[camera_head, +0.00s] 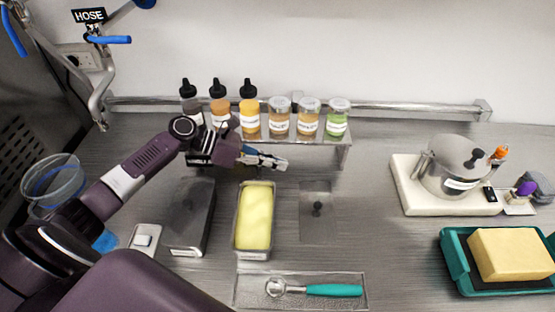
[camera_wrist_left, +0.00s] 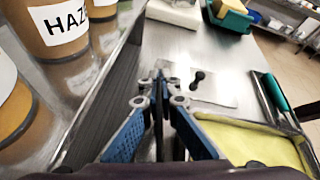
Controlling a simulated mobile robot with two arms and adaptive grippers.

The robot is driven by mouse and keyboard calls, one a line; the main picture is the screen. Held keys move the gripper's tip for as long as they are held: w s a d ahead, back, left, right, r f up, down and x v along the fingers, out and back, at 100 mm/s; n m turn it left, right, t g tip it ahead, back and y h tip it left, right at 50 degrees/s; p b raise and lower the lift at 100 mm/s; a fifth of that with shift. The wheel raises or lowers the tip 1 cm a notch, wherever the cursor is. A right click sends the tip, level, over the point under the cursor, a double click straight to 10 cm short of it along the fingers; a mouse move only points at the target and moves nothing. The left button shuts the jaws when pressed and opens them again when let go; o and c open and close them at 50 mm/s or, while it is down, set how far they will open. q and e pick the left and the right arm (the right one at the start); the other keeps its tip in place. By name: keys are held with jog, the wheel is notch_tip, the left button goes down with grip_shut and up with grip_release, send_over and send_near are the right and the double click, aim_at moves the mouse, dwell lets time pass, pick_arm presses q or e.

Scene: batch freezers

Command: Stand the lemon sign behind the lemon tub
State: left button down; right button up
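The lemon tub (camera_head: 255,217) is a metal pan of pale yellow ice cream on the counter's middle; part of it shows at the lower right of the left wrist view (camera_wrist_left: 250,143). My left gripper (camera_head: 285,164) is behind the tub, in front of the jar shelf, with its fingers pointing right. In the left wrist view its blue-sided fingers (camera_wrist_left: 160,82) are close together. A thin dark strip shows between them; I cannot tell whether it is a sign seen edge-on or the finger pads. No lemon sign is readable in either view. My right gripper is out of view.
A raised metal shelf (camera_head: 343,158) holds jars and bottles, close to my gripper. A teal-handled scoop (camera_head: 330,290) lies in front. The counter between the right pan and the white board (camera_head: 405,190) is clear.

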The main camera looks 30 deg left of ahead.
pick_arm(q)
jog(key=c, duration=1.5)
grip_release()
jog(key=shift+r, duration=0.15)
notch_tip(320, 180, up, 9)
jog(key=p, duration=1.1)
jog(key=shift+s+d+f, duration=0.1)
jog(key=shift+f, duration=0.1)
